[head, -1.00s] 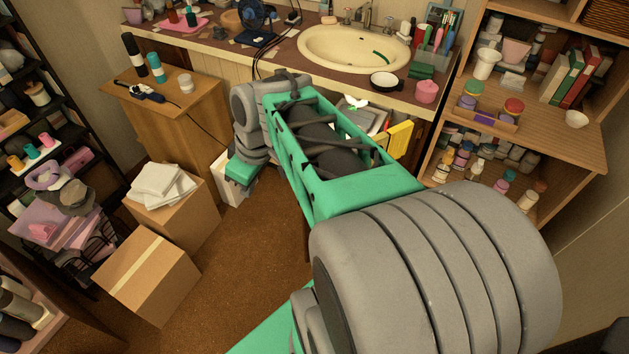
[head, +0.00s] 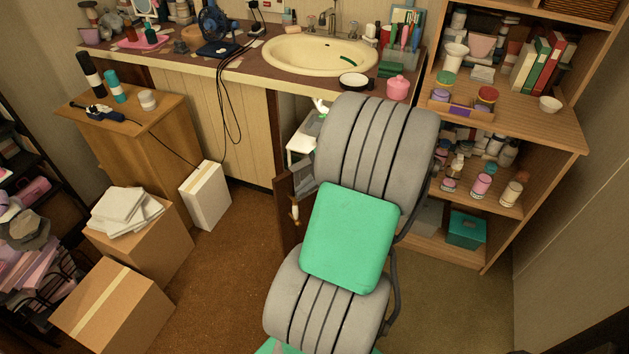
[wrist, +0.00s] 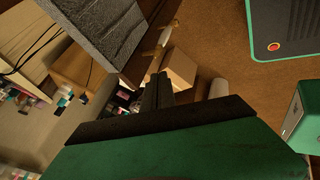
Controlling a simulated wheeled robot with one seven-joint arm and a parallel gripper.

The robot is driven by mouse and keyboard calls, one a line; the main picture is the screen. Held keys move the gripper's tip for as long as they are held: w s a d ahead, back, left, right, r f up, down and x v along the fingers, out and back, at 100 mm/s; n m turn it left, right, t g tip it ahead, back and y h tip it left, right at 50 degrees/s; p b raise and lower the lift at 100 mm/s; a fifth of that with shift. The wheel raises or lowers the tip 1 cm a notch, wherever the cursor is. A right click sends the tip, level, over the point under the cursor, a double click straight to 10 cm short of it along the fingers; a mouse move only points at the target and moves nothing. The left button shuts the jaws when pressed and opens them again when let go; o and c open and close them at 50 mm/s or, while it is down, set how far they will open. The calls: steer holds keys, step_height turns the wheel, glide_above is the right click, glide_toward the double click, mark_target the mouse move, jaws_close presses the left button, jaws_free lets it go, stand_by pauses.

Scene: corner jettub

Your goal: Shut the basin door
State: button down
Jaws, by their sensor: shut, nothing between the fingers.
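The basin door (head: 290,222) is a dark brown panel below the counter in the head view. It stands open, swung out from the cabinet, with a small pale handle (head: 295,212). My arm covers the right side of the opening. In the wrist view, a brown panel with a pale handle (wrist: 168,33), which looks like the door, lies just beyond my fingertips. My gripper (wrist: 160,78) is shut and empty. I cannot tell whether it touches the door. In the head view my gripper is hidden behind my arm.
The basin (head: 315,55) is set in the counter above. A white shelf (head: 302,142) shows inside the cabinet. A wooden shelf unit (head: 520,140) stands at the right. A white box (head: 205,195) and cardboard boxes (head: 115,305) stand left. The carpet between is clear.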

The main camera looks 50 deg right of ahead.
mark_target(294, 197)
steer(key=w, duration=0.1)
steer(key=w+f, duration=0.2)
steer(key=w, duration=0.1)
steer(key=shift+a, duration=0.1)
steer(key=shift+w+r, duration=0.1)
steer(key=shift+w, duration=0.5)
steer(key=shift+w, duration=0.1)
